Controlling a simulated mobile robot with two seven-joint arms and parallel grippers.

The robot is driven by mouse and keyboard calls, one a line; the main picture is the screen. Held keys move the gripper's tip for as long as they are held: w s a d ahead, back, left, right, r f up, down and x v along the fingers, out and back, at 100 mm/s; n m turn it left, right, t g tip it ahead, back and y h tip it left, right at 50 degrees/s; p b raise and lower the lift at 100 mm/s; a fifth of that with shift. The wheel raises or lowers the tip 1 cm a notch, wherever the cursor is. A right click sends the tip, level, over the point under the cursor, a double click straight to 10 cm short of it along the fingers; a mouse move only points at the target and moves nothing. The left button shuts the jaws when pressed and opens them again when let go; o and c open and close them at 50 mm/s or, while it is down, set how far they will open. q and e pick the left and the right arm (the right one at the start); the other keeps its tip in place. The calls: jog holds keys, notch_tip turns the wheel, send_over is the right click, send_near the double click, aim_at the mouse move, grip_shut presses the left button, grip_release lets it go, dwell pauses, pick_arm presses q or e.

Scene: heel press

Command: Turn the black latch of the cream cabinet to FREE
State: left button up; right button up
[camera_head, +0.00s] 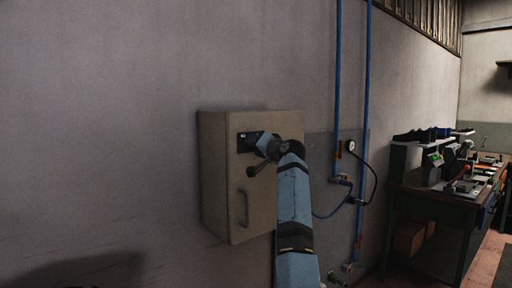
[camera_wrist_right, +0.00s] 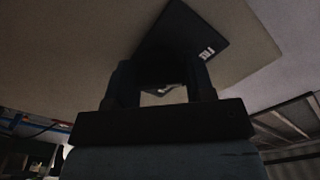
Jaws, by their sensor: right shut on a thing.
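The cream cabinet (camera_head: 217,185) hangs on the wall in the head view, its door closed. The black latch plate (camera_head: 243,142) is on the upper part of its door, partly covered by my right gripper (camera_head: 259,145). In the right wrist view, the black plate (camera_wrist_right: 185,28) appears tilted, with a small white marking near its right edge. My right gripper (camera_wrist_right: 163,78) has its two fingers on either side of the latch, shut on it. The latch handle itself is mostly hidden in the dark between the fingers, so its setting cannot be read. My left gripper is out of view.
A grey door handle (camera_head: 243,208) sits below the latch. Blue pipes (camera_head: 367,100) and a gauge (camera_head: 350,146) with a hose are on the wall to the right. A workbench (camera_head: 440,200) with tools stands further right. The wall left of the cabinet is bare.

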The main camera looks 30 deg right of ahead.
dwell(0.4)
jog(key=o, duration=0.9)
jog(key=s, duration=0.9)
jog(key=s+d, duration=0.1)
jog(key=s, duration=0.3)
jog(key=shift+s, duration=0.4)
